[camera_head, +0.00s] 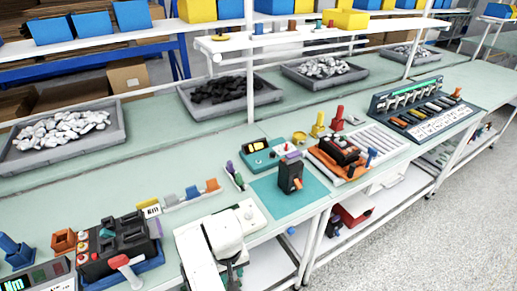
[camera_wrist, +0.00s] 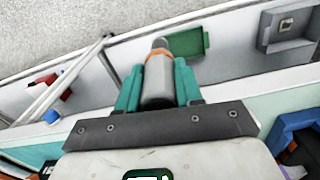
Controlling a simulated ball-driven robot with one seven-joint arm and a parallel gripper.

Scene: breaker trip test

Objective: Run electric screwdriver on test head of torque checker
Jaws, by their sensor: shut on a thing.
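In the wrist view, the teal fingers of my gripper (camera_wrist: 158,85) are shut on a grey cylindrical tool with an orange ring, which looks like the electric screwdriver (camera_wrist: 157,78). Its far end is dark grey. In the head view my white arm reaches over the front edge of the bench, and the held tool is mostly hidden behind it. A device with an "Nm" display, likely the torque checker (camera_head: 38,277), stands at the bottom left, cut off by the picture edge. Its test head cannot be made out clearly. My gripper is to the right of it and apart from it.
A black unit in a blue tray (camera_head: 118,249) stands between the checker and my arm. A black breaker-like block (camera_head: 290,178) stands on a teal mat (camera_head: 262,197). A teal meter (camera_head: 262,157) is behind it. Grey bins (camera_head: 118,132) line the back.

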